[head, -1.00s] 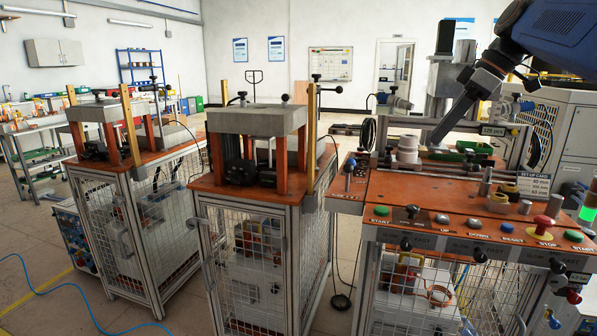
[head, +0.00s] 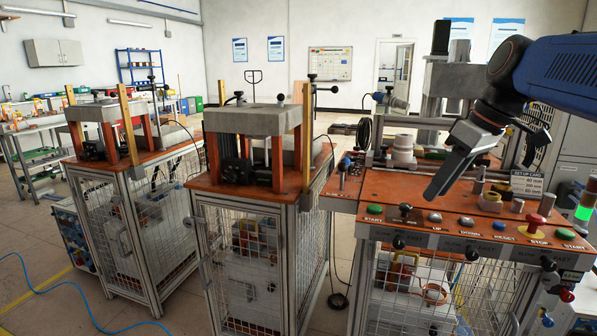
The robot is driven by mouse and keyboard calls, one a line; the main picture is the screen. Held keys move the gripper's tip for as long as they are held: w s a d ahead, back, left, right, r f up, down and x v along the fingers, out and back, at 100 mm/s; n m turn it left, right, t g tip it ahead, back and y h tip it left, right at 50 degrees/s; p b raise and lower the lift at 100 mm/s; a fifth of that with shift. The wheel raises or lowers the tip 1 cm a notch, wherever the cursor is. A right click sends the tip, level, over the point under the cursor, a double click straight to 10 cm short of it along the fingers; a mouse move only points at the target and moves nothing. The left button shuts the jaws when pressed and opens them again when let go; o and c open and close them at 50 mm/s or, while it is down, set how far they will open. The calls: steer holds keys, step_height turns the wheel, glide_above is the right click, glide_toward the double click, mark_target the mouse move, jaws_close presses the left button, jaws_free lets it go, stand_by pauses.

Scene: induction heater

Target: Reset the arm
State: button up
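My gripper (head: 440,187) is at the right of the head view, at the end of my blue and black arm. It hangs tilted down and left above the orange top of the right-hand machine bench (head: 385,190), above and behind the row of buttons. I see it side-on, so the gap between its fingers does not show. Nothing is seen hanging from it. The wrist and arm hide part of the machine behind.
A control panel with a green start button (head: 374,209) and a red stop button (head: 536,220) runs along the bench front. White stacked rings (head: 403,150) stand behind the gripper. A set-up card (head: 527,184) stands to its right. Two caged press benches stand left.

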steer(key=s+f+m+h, duration=0.1)
steer(key=s+f+m, duration=0.2)
steer(key=s+f, duration=0.6)
steer(key=s+f+m+t+h, duration=0.1)
steer(key=s+f+m, duration=0.3)
steer(key=s+f, duration=0.5)
step_height(320, 180, down, 6)
steer(key=shift+s+a+h, duration=0.2)
steer(key=shift+s+h, duration=0.05)
steer(key=shift+h, duration=0.35)
